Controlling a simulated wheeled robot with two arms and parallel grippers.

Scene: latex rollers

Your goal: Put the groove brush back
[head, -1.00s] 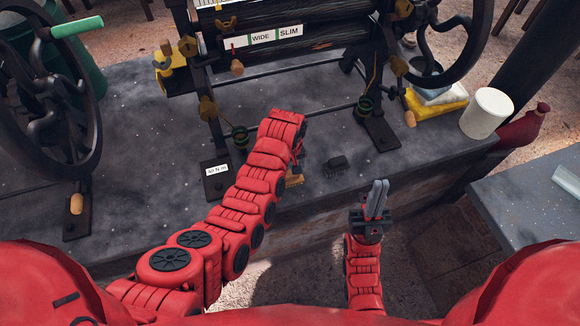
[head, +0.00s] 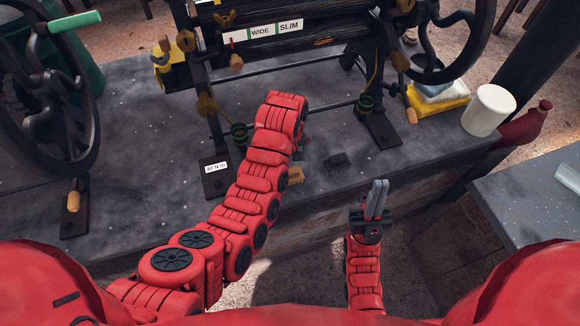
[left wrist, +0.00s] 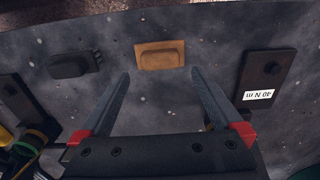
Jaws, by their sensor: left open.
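A small tan block (head: 296,175) lies on the dark speckled bench top near its front edge; in the left wrist view (left wrist: 160,54) it lies just beyond my fingertips. A dark block (head: 337,161) lies to its right in the head view and also shows in the left wrist view (left wrist: 75,65). I cannot tell which of them, if either, is the groove brush. My left gripper (left wrist: 160,74) is open and empty, its fingers pointing toward the tan block; the arm mostly hides it in the head view. My right gripper (head: 378,184) is shut and empty in front of the bench.
The roller machine stands behind, with WIDE and SLIM labels (head: 273,30) and a foot labelled 40 N m (head: 216,182). A crank wheel (head: 40,120) is at left. Folded cloths (head: 440,98), a white cylinder (head: 489,110) and a red bottle (head: 526,124) are at right.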

